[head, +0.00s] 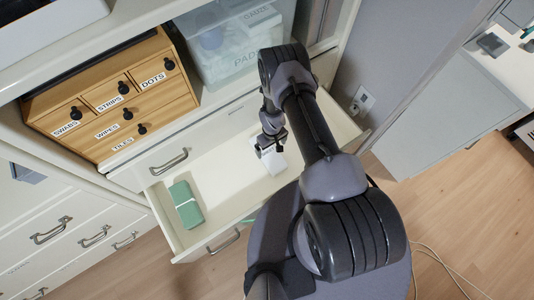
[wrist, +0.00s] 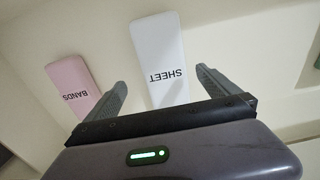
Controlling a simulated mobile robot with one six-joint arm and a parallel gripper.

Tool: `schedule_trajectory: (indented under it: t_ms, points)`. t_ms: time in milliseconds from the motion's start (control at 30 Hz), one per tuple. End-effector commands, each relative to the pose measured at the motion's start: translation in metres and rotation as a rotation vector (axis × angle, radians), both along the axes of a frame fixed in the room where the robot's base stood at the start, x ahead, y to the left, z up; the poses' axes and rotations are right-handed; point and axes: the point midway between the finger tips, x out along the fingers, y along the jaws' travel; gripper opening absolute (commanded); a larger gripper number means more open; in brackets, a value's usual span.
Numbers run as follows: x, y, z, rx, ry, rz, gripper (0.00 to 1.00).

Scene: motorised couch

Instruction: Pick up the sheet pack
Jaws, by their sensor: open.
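The sheet pack is a white box with the word SHEET on it, lying in the open drawer. In the wrist view the sheet pack (wrist: 161,50) lies ahead of my gripper (wrist: 164,88), roughly between the lines of its two spread fingers. In the head view the sheet pack (head: 272,160) shows only in part, just below my gripper (head: 268,144). My gripper is open and empty over the drawer. I cannot tell how far it is above the pack.
A pink BANDS pack (wrist: 82,86) lies left of the sheet pack. A green pack (head: 186,205) lies at the drawer's (head: 226,190) left end. A wooden organiser (head: 115,97) and a clear bin (head: 230,40) stand on the shelf above. The drawer walls surround the packs.

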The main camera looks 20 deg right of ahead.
Motion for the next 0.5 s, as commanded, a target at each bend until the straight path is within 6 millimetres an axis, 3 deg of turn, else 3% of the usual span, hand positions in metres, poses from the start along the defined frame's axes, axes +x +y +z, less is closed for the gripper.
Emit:
schedule_trajectory:
  t_ms: [33, 167, 400, 500]
  points:
    - [0.000, 0.000, -0.015, 0.000, 0.000, 0.000, 1.00]
    - [0.001, 0.001, -0.028, 0.000, -0.001, 0.000, 1.00]
    - [0.010, 0.010, -0.072, 0.000, 0.001, -0.002, 1.00]
    - [0.010, 0.009, -0.079, 0.000, 0.000, -0.002, 1.00]
